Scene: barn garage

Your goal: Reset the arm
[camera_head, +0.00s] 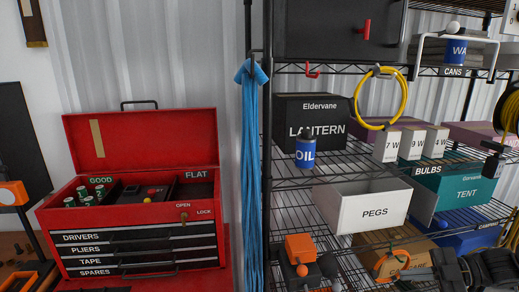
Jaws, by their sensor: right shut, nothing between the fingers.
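My right gripper (449,268) is at the bottom right, dark and partly cut off by the lower picture edge. It is shut and empty, in front of the lower rack shelf. I do not see my left gripper.
A wire rack (345,165) fills the right side. An open red toolbox (140,129) stands left; a blue hanging bundle (251,170) is between.

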